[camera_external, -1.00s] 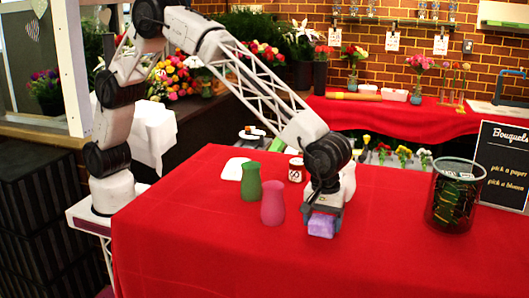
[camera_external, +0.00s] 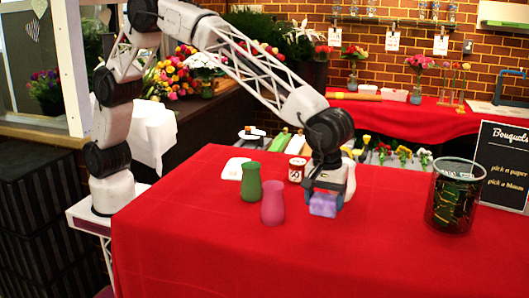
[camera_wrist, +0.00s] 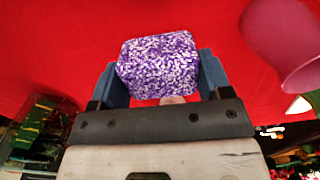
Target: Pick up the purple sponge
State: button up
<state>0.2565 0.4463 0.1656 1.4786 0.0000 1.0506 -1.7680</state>
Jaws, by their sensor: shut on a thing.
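The purple sponge (camera_external: 323,205) is a small block, speckled white in the wrist view (camera_wrist: 158,66). My gripper (camera_external: 325,193) is shut on it, with a blue-grey finger on each side of the sponge. The wrist view shows the gripper (camera_wrist: 157,78) from behind, with red cloth beyond the sponge. In the external view the sponge hangs below my gripper and appears a little above the red table.
A pink vase (camera_external: 272,203) and a green vase (camera_external: 251,182) stand left of my gripper on the red table (camera_external: 390,250). A white can (camera_external: 297,169) stands behind them. The front table is clear.

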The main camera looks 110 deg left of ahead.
aim_at(325, 196)
jog(key=shift+r, duration=1.9)
